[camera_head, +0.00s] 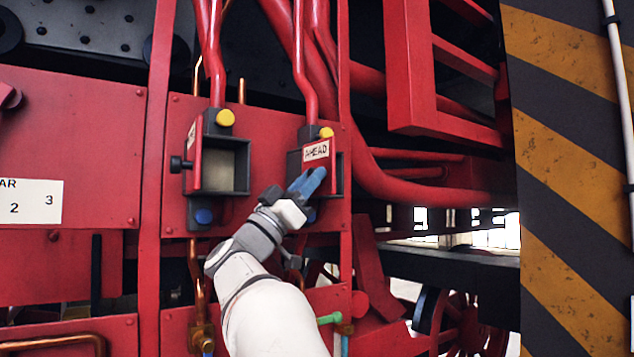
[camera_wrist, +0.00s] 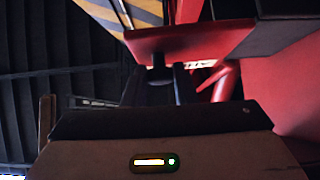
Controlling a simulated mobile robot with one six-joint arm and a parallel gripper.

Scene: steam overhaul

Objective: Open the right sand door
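The right sand door (camera_head: 316,154) is a red panel with a white AHEAD label, on the dark right sand box (camera_head: 294,164). It stands at an angle to the box, partly swung out, with a gap at its right side. My gripper (camera_head: 308,183), with blue fingertips, is at the door's lower front and hides part of it. In the wrist view, the red door (camera_wrist: 195,40) carries a dark knob (camera_wrist: 160,72), which sits between the fingers of my gripper (camera_wrist: 160,88). The fingers appear closed on the knob.
The left sand box (camera_head: 246,165) has its red door swung out to the left, showing a pale interior. Red pipes (camera_head: 301,70) run above both boxes. A striped yellow-and-black pillar (camera_head: 565,180) stands at the right. Copper pipes and a green-handled valve (camera_head: 329,319) are below.

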